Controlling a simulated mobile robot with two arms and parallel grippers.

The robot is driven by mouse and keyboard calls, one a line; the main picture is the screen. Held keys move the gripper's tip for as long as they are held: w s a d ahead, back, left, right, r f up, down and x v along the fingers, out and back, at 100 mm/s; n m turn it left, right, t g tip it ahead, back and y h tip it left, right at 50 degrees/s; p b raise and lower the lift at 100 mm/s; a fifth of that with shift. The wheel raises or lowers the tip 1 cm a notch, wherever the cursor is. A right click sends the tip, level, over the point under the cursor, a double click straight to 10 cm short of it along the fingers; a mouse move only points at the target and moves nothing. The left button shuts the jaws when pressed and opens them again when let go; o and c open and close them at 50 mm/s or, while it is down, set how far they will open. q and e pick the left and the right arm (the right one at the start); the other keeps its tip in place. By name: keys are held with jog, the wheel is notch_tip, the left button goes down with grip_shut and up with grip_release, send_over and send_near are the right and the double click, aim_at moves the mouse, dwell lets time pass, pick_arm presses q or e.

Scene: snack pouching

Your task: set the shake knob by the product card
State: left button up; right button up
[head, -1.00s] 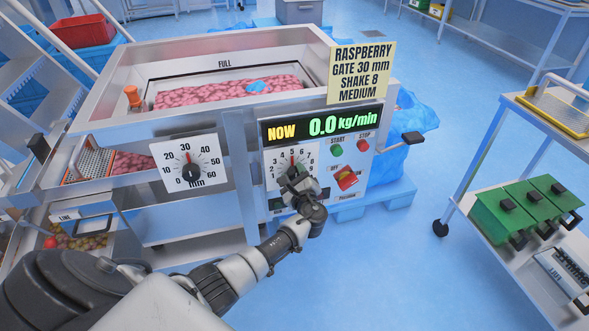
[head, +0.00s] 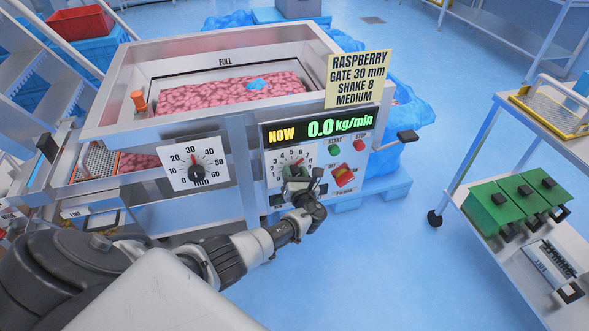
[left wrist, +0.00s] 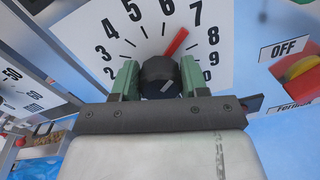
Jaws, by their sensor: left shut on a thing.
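The yellow product card (head: 358,80) reads RASPBERRY, GATE 30 mm, SHAKE 8, MEDIUM. The shake dial (head: 275,172) is a white plate on the machine's front, under the green display. Its dark knob (left wrist: 158,72) sits between the two green fingers of my left gripper (left wrist: 160,80), which is shut on it. In the head view my left gripper (head: 299,180) hides the lower part of this dial. My right gripper is not in view.
The gate dial (head: 194,165) to the left points near 30 mm. The display (head: 322,126) reads NOW 0.0 kg/min. A green START button, a red STOP button and a red switch (head: 344,174) sit just right of the knob. A cart with green boxes (head: 495,208) stands right.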

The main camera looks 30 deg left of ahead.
pick_arm(q)
jog(key=m+p, duration=0.1)
jog(key=m, duration=0.2)
jog(key=shift+d, duration=0.1)
jog(key=shift+f+m+p, duration=0.1)
jog(key=shift+m+p, duration=0.45)
jog(key=shift+m, duration=0.55)
jog(key=shift+f+m, duration=0.1)
jog(key=shift+m, duration=0.2)
jog(key=o, duration=0.9)
